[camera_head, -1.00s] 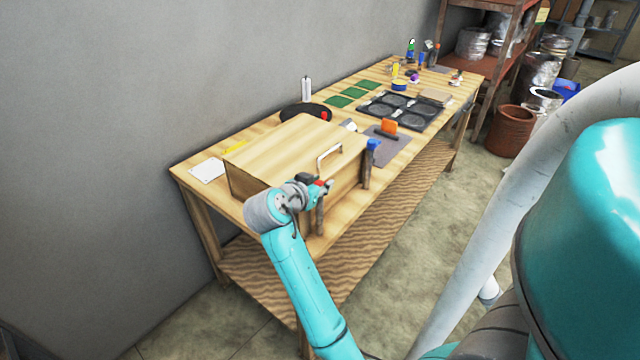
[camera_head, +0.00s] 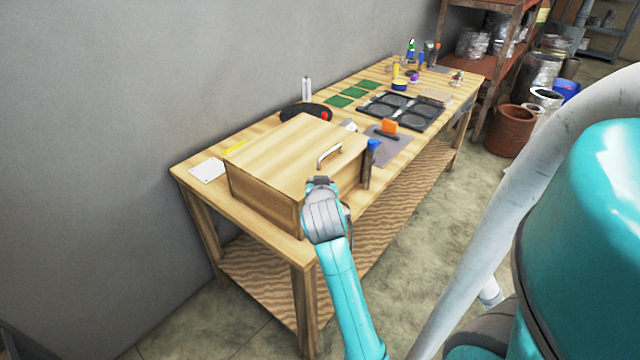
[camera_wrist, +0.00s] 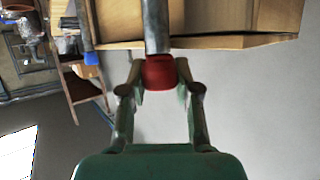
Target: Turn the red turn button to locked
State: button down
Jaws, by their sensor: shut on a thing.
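The red turn button (camera_wrist: 161,76) is at the end of a grey shaft (camera_wrist: 157,25) in the wrist view. My gripper (camera_wrist: 161,70) has one finger on each side of it and is shut on it. In the head view my wrist (camera_head: 323,212) is at the front right corner of a wooden box (camera_head: 285,150) and hides the red button. A blue turn button (camera_head: 373,146) on a grey shaft is at the box's right side; it also shows in the wrist view (camera_wrist: 91,58). I cannot tell the red button's turn angle.
The box, with a metal handle (camera_head: 330,156), stands on a long wooden workbench (camera_head: 215,158). An orange-handled tool (camera_head: 388,127), black trays (camera_head: 400,108) and green boards (camera_head: 352,96) lie farther back. A grey wall borders the bench. The floor in front is clear.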

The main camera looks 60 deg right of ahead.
jog(key=n+t+y, duration=0.4)
jog(key=n+t, duration=0.1)
jog(key=shift+d+n+y, duration=0.1)
jog(key=shift+n+y, duration=0.2)
jog(key=shift+n, duration=0.1)
jog(key=shift+n+t+y, duration=0.7)
jog(key=shift+n+y, duration=0.8)
jog(key=shift+y, duration=0.1)
jog(key=c, duration=0.8)
grip_release()
jog(key=shift+f, duration=0.1)
jog(key=shift+c, duration=0.2)
jog(key=shift+o, duration=0.2)
notch_tip(320, 180, up, 10)
jog(key=shift+r, duration=0.1)
jog(key=shift+w, duration=0.1)
